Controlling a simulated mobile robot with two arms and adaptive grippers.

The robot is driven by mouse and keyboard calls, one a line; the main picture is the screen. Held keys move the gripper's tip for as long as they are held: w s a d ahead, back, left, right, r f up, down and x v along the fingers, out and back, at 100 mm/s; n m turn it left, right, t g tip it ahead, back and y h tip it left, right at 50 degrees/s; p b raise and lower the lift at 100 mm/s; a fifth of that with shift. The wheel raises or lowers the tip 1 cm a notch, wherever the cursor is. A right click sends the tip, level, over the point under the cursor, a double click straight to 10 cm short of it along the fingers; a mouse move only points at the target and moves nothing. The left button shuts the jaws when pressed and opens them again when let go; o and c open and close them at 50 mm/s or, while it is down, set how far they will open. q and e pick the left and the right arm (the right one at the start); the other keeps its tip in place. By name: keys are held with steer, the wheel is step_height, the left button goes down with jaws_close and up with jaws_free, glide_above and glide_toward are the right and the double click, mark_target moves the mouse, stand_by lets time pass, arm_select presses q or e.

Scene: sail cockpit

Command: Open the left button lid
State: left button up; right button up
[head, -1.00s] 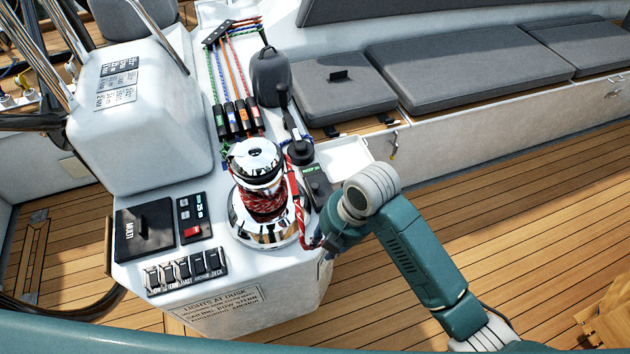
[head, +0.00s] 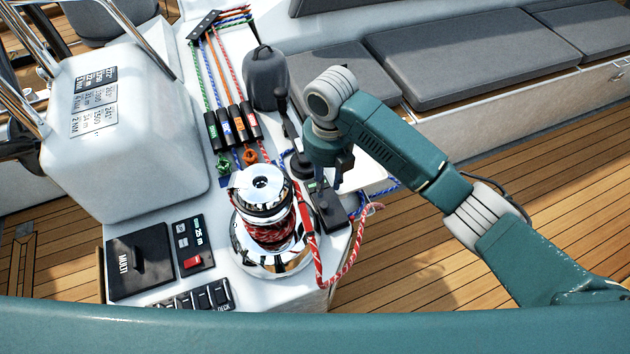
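A small black button box (head: 328,208) with a green label at its back end lies on the white console, just right of the chrome winch (head: 264,215). Its lid looks down. I cannot tell a second button lid; my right arm covers the area beyond. My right gripper (head: 343,178) hangs down just behind and above the black box, at the console's right edge. Its fingertips are dark and partly hidden, so their opening does not show. I see nothing held in it. My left gripper is not in view.
A red-flecked rope (head: 335,280) runs off the winch and loops loosely at the console's right edge. A black round base (head: 302,166) with an upright lever stands behind the box. Rope clutches (head: 232,124) and a black MULTI display (head: 139,261) are farther left.

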steer(key=w, duration=0.1)
steer(key=p, duration=0.1)
glide_above(324, 204)
steer(key=f, duration=0.7)
steer(key=shift+s+f, duration=0.1)
steer(key=shift+s, duration=0.1)
step_height(324, 204, down, 3)
steer(key=shift+w+f+p, duration=0.1)
steer(key=shift+p, duration=0.2)
jaws_close()
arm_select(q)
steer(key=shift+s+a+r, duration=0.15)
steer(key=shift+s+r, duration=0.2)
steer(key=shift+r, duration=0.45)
